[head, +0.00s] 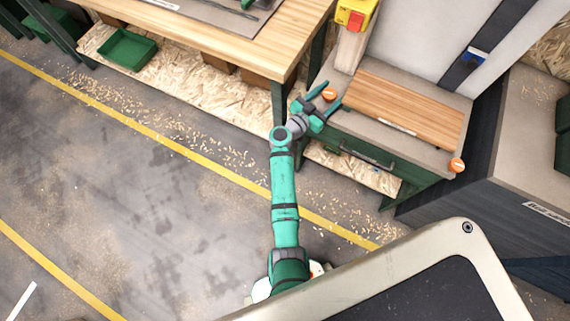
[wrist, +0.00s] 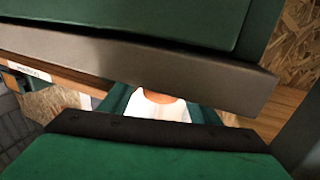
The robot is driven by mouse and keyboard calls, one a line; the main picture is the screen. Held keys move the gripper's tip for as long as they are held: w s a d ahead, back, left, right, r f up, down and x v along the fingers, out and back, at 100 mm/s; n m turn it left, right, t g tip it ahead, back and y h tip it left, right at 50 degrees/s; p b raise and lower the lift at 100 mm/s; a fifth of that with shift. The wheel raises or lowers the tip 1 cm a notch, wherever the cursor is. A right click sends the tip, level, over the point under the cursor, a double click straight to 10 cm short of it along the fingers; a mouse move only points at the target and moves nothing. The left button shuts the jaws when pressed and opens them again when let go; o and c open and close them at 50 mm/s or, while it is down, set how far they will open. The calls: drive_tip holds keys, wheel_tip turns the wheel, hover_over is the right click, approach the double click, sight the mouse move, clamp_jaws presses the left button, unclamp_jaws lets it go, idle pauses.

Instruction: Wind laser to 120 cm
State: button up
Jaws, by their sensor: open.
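My gripper (head: 332,92) is open at the left end of a low green cabinet with a wooden plank on top. A round orange knob (head: 329,95) shows between its two fingers, and I cannot tell whether they touch it. In the wrist view the orange knob (wrist: 158,97) shows between the fingers, with a bright white area below it, partly hidden by my gripper body. A second orange knob (head: 457,165) is at the cabinet's right front corner. I cannot make out a laser or a 120 cm reading.
The wooden plank (head: 405,105) lies on the cabinet, with a dark drawer handle (head: 367,155) on its front. A yellow and red switch box (head: 355,14) stands behind. A workbench (head: 270,45) is at the left. A grey panel (head: 400,285) fills the lower right. The floor (head: 130,170) at left is clear.

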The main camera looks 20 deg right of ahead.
drive_tip(key=n+t+y, duration=0.1)
drive_tip(key=t, duration=0.1)
drive_tip(key=n+t+y, duration=0.2)
drive_tip(key=shift+a+n+t, duration=0.2)
drive_tip(key=shift+n+t, duration=0.1)
drive_tip(key=shift+t, duration=0.1)
drive_tip(key=s+a+f+n+y, duration=0.3)
drive_tip(key=s+a+y, duration=0.1)
drive_tip(key=s+a, duration=0.6)
drive_tip(key=s+a+f+n+t+y, duration=0.1)
drive_tip(key=s+a+f+n+y, duration=0.2)
drive_tip(key=s+a, duration=0.6)
drive_tip(key=shift+s+a+f+t+y, duration=0.3)
drive_tip(key=shift+s+a+y, duration=0.1)
drive_tip(key=shift+a, duration=2.65)
